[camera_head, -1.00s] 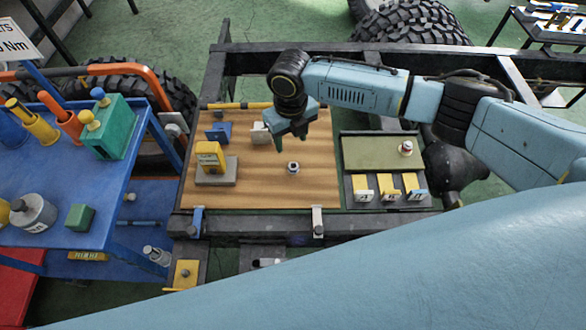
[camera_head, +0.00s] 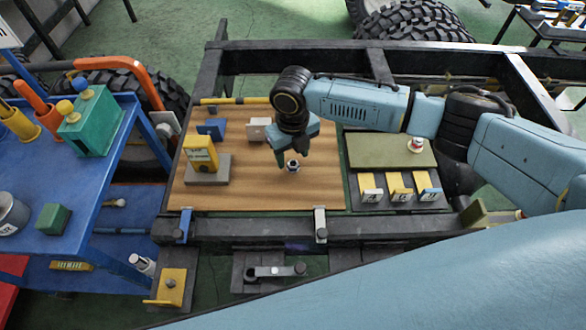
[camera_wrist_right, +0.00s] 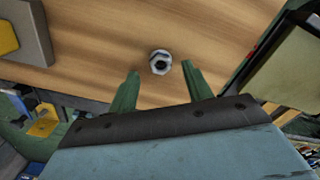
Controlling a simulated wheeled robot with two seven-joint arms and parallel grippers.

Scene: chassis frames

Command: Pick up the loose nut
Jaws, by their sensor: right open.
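The loose nut (camera_head: 293,167) is a small silvery hexagonal piece with a dark hole, lying on the wooden board (camera_head: 260,195). It also shows in the right wrist view (camera_wrist_right: 160,63), just beyond the fingertips and roughly between their lines. My right gripper (camera_head: 294,160) is open above and around the nut's place, with its green fingers pointing down. In the right wrist view its two fingertips (camera_wrist_right: 160,67) stand apart, with nothing held between them. I cannot tell the exact height of the fingertips above the board. My left gripper is not in view.
A yellow block on a grey base (camera_head: 203,156) stands left on the board. Blue (camera_head: 212,128) and white (camera_head: 259,128) blocks stand behind. A green-topped tray (camera_head: 385,150) with a red-and-white piece (camera_head: 416,145) and yellow-marked slots lies right. A blue cart (camera_head: 60,215) is left.

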